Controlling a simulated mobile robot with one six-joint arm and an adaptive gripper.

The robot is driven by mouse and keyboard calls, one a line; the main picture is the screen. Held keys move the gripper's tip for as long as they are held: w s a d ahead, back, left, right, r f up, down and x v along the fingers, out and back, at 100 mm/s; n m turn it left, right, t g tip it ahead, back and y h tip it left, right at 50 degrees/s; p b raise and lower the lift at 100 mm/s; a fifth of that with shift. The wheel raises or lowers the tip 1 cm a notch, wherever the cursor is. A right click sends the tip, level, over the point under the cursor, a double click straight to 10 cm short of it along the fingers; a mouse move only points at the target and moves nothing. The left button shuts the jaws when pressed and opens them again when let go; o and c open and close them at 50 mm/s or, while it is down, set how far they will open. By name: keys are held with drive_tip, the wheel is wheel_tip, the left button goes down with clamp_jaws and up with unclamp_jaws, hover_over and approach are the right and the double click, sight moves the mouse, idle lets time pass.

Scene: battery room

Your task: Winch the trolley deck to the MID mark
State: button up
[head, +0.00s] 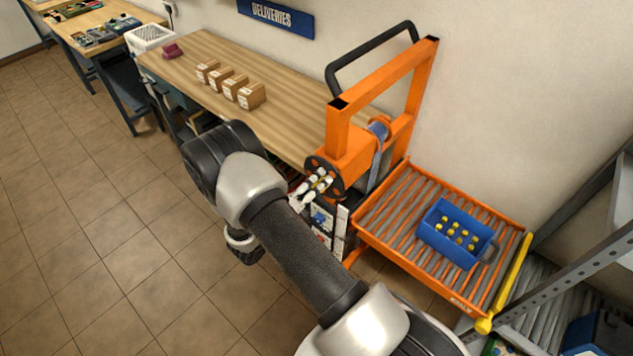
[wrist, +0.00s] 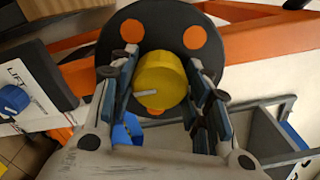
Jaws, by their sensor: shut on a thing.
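The orange trolley (head: 385,95) stands against the wall. Its roller deck (head: 395,225) carries a blue crate (head: 440,245) holding several yellow-topped items. The winch's dark round disc (head: 325,168) with orange spots is on the trolley's side, and it fills the top of the wrist view (wrist: 150,30). A yellow knob (wrist: 160,75) stands out from the disc. My gripper (wrist: 164,82) is shut on this knob, one finger on each side. In the head view my gripper (head: 312,188) is at the disc. I cannot make out a MID mark.
A panel marked LIFT (wrist: 25,85) with a blue knob (wrist: 14,98) is close left of my gripper. A workbench (head: 200,55) with small boxes (head: 250,96) stands behind. A grey metal rack (head: 585,265) is at the right. Tiled floor is clear at left.

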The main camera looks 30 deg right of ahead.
drive_tip(key=shift+n, duration=0.3)
drive_tip(key=o, duration=1.1)
drive_tip(key=shift+c, duration=0.2)
drive_tip(key=v, duration=1.2)
